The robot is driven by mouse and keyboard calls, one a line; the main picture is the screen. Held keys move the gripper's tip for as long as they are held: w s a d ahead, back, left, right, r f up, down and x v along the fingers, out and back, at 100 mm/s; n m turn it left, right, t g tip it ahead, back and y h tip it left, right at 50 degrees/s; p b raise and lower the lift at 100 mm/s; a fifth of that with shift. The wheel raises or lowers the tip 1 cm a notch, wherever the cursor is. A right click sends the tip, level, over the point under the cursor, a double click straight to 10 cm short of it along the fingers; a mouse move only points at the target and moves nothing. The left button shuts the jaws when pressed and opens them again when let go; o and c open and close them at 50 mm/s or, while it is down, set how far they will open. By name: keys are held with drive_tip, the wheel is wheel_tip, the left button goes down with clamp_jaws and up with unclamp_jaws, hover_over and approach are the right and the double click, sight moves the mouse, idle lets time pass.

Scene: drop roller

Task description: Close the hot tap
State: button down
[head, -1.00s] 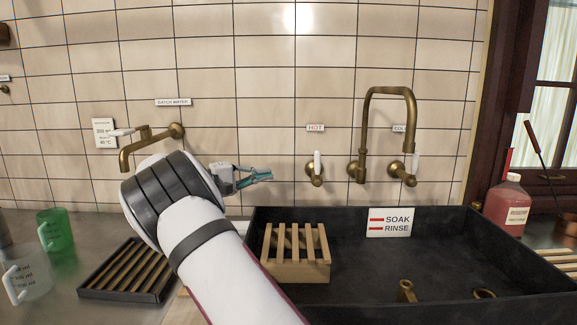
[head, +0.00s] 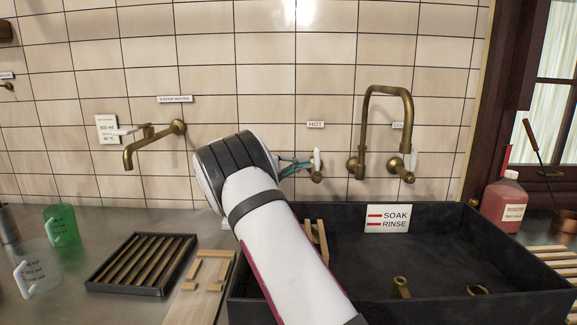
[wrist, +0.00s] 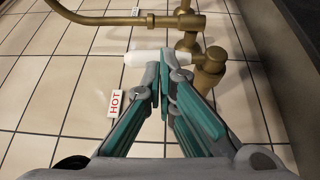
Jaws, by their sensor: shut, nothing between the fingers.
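The hot tap (head: 316,177) is a brass wall tap with a white lever (head: 317,158) pointing up, under the red HOT label (head: 315,124). In the wrist view the white lever (wrist: 143,57) lies just beyond my fingertips, and the brass tap body (wrist: 209,72) is to their right. My gripper (head: 304,165) is shut and empty, with its teal fingers immediately left of the lever in the head view. In the wrist view my gripper (wrist: 160,70) overlaps the lever's near edge; I cannot tell whether it touches. Water flow is not visible.
A brass swan-neck spout (head: 388,92) and the cold tap (head: 400,172) stand to the right. Below is the dark sink (head: 440,235) with a SOAK/RINSE sign (head: 388,219). Another wall spout (head: 150,145) is at left. A slatted tray (head: 140,265) and jugs sit on the counter.

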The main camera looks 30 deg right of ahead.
sight(317, 165)
drive_tip(key=shift+d, duration=0.65)
drive_tip(key=shift+s+d+r+y+b, duration=0.1)
drive_tip(key=shift+s+d+y+b, duration=0.25)
drive_tip(key=shift+d, duration=0.2)
